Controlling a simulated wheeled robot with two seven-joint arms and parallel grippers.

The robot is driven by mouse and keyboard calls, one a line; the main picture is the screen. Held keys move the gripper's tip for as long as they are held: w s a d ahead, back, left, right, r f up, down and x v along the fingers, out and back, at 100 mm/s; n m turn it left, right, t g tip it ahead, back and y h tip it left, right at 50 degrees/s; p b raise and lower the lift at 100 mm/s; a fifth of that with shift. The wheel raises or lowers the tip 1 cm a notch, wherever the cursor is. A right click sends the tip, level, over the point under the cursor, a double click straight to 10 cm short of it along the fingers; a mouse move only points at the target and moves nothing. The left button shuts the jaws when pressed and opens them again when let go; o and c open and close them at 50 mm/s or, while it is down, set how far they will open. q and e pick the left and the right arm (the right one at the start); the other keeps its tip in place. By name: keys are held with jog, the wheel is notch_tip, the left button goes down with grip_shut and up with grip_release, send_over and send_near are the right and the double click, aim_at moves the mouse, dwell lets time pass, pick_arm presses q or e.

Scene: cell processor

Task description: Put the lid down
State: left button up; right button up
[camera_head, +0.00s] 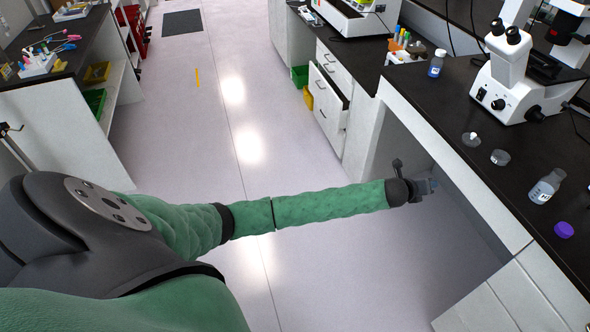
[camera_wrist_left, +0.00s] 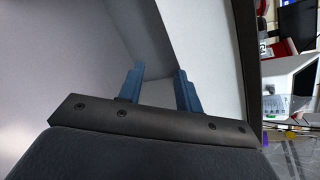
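A purple lid (camera_head: 564,229) lies on the black counter (camera_head: 510,205) at the right in the head view. A clear bottle (camera_head: 547,187) with a white label stands beside it. Two small round clear dishes, one farther back (camera_head: 471,139) and one nearer (camera_head: 500,157), sit on the same counter. My left gripper (camera_head: 430,186) is in front of the counter, below its top, apart from all these things. In the left wrist view its two blue fingers (camera_wrist_left: 160,85) are spread with nothing between them. My right gripper is not in view.
The counter's white front edge (camera_head: 455,145) runs beside my left gripper.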

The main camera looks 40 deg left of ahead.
pick_arm(q)
jog(key=s+a+f+n+g+y, duration=0.25)
jog(key=s+f+n, duration=0.55)
jog(key=s+f, duration=0.4)
jog(key=s+a+f+n+g+y, duration=0.1)
jog(key=s+a+f+n+g, duration=0.2)
jog(key=s+f+n, duration=0.75)
jog(key=s+a+f+n+g, duration=0.1)
jog(key=s+a+f+n, duration=0.1)
jog(key=s+f, duration=0.4)
jog(key=s+a+f+n+g, duration=0.2)
jog(key=s+f+n, duration=0.3)
jog(key=s, duration=1)
jog(key=s+a+f+n+g+y, duration=0.1)
jog(key=s+a+f+n+g, duration=0.1)
jog(key=s+f, duration=0.7)
jog(key=shift+s+a+f+n, duration=0.2)
jog(key=shift+s+a+n, duration=0.3)
jog(key=shift+s+n, duration=0.4)
jog(key=shift+s, duration=0.1)
